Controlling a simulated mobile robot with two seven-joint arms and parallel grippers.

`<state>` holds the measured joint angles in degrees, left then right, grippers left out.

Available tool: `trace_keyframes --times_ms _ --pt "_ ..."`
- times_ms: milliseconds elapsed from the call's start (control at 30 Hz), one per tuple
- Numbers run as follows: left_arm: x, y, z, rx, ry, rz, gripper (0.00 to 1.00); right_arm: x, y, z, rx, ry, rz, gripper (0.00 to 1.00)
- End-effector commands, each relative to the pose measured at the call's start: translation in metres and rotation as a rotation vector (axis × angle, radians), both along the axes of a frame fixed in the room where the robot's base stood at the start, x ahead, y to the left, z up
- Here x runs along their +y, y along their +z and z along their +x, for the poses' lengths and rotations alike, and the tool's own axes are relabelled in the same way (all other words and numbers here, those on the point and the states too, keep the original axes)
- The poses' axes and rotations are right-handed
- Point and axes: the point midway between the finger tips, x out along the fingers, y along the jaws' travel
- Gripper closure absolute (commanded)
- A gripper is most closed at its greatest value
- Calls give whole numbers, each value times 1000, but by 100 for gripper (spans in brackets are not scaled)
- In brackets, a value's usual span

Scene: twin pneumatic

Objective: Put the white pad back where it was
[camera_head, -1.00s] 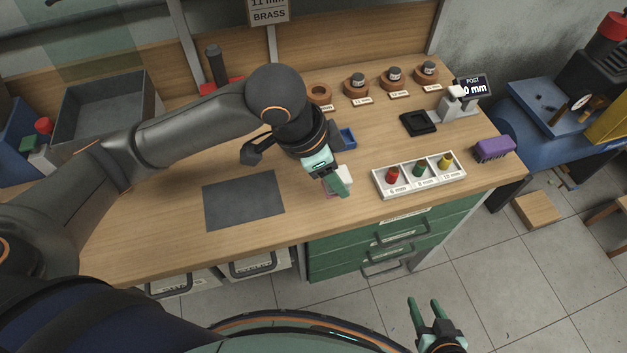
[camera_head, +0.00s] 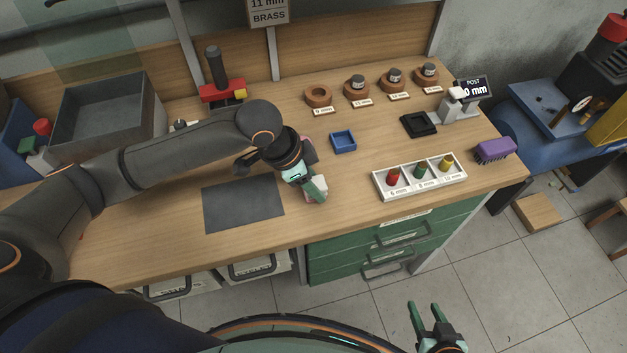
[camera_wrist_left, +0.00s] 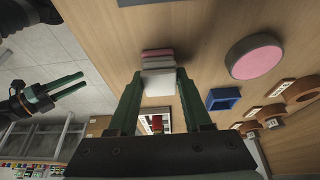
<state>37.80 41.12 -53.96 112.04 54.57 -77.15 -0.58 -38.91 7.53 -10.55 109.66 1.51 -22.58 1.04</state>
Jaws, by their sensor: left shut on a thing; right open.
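The white pad (camera_head: 319,186) is between the fingers of my left gripper (camera_head: 316,190), near the front of the bench, right of the dark mat (camera_head: 243,203). In the left wrist view the white pad (camera_wrist_left: 158,84) sits between both fingertips (camera_wrist_left: 158,80), and the gripper is shut on it. Pink and grey bands (camera_wrist_left: 158,56) show just beyond it; I cannot tell whether they touch the pad. A round pink-topped piece (camera_wrist_left: 254,58) lies apart; in the head view it is partly hidden behind my gripper. My right gripper (camera_head: 426,315) is open and empty above the floor.
A small blue tray (camera_head: 343,141) and a white rack (camera_head: 420,177) with red, green and yellow pegs stand to the right. Several round brown holders line the back. A grey bin (camera_head: 108,112) stands at the back left. Bench between mat and rack is mostly clear.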

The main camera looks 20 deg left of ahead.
Motion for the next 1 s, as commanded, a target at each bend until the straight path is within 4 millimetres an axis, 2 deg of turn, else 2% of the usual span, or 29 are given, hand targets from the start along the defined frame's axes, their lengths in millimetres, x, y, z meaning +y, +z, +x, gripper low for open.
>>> trace_keyframes --times_ms 133,167,400,733,867,1000 --pt "-1 -2 0 0 0 -1 95 0 1 0 0 0 0 50" --pt "0 -2 0 0 0 -1 49 0 0 0 0 0 0 50" --pt "0 -2 0 -1 0 -1 22 0 0 0 0 0 0 50" --pt "0 3 0 -2 -1 0 21 0 0 0 0 0 0 50" --pt "6 19 -3 -4 1 -1 21 0 3 0 0 0 0 50" --pt "16 48 -9 -4 2 0 21 0 6 0 0 0 0 50"
